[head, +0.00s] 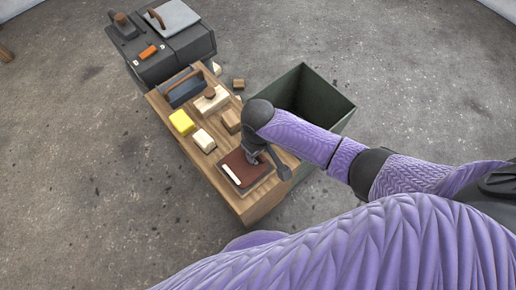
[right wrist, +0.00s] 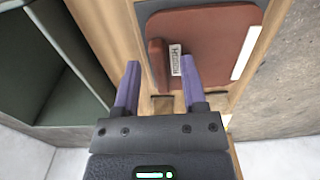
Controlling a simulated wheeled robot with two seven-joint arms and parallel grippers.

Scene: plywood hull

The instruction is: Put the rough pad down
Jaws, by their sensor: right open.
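The rough pad is a flat red-brown pad (head: 236,165) lying near the front end of the wooden bench; it also shows in the right wrist view (right wrist: 205,30). It has a brown upright grip (right wrist: 157,62) and a small printed label beside it. My right gripper (head: 254,158) is over the pad, and its fingers (right wrist: 163,88) are open. In the right wrist view the grip lies just beyond and between the fingertips, with no finger seen pressing on it. My left gripper is not in view.
The wooden bench (head: 247,209) also carries a yellow block (head: 181,122), a cream block (head: 203,140), a knobbed block (head: 211,101) and a dark caddy (head: 184,89). An open green bin (head: 335,108) stands right of it. A dark grey cabinet (head: 185,52) is behind.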

